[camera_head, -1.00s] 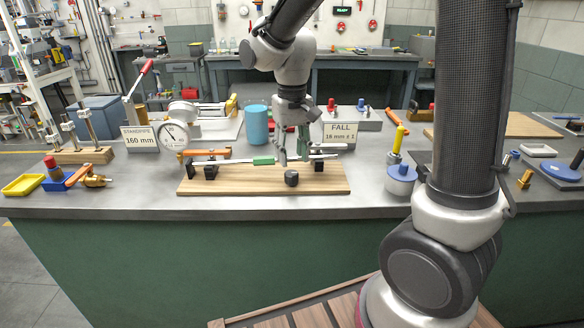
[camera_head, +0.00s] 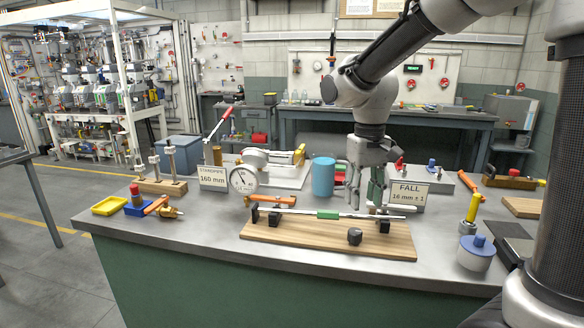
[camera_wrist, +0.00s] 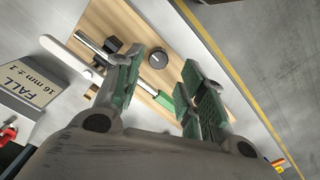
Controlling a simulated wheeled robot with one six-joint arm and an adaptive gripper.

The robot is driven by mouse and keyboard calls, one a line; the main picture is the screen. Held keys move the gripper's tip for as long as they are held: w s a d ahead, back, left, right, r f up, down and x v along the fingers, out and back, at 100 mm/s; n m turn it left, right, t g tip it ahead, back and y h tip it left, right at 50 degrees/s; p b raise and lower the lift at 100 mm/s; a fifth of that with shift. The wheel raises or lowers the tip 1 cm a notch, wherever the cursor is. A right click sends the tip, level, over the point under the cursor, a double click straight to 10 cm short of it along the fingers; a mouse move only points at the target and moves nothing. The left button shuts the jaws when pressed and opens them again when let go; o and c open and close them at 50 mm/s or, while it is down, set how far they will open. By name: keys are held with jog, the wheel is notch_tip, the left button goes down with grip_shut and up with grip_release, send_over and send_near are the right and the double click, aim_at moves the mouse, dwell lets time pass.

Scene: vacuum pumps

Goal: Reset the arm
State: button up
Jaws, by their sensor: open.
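My arm reaches in from the upper right in the head view. My gripper (camera_head: 366,190) points down above the back of the wooden board (camera_head: 300,243), and its jaws are open with nothing between them. In the wrist view my gripper (camera_wrist: 165,90) shows two green-padded fingers apart, with the board (camera_wrist: 110,22) below them. A metal rod with a green sleeve (camera_head: 328,215) lies across black supports on the board. A black knob (camera_head: 354,237) stands on the board's front part.
A FALL sign (camera_head: 408,195) stands right of my gripper. A blue cylinder (camera_head: 323,177) and a dial gauge (camera_head: 243,180) stand to the left. A white pot with blue lid (camera_head: 476,252) is at the right.

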jog(key=s+d+r+m+t, duration=0.1)
jog(key=s+d+r+t, duration=0.1)
jog(key=s+d, duration=0.5)
jog(key=s+d+r+m+t, duration=0.1)
jog(key=s+d+r+t, duration=0.1)
jog(key=s+d, duration=0.5)
jog(key=s+r, duration=0.1)
jog(key=s, duration=0.3)
jog(key=shift+r+t, duration=0.3)
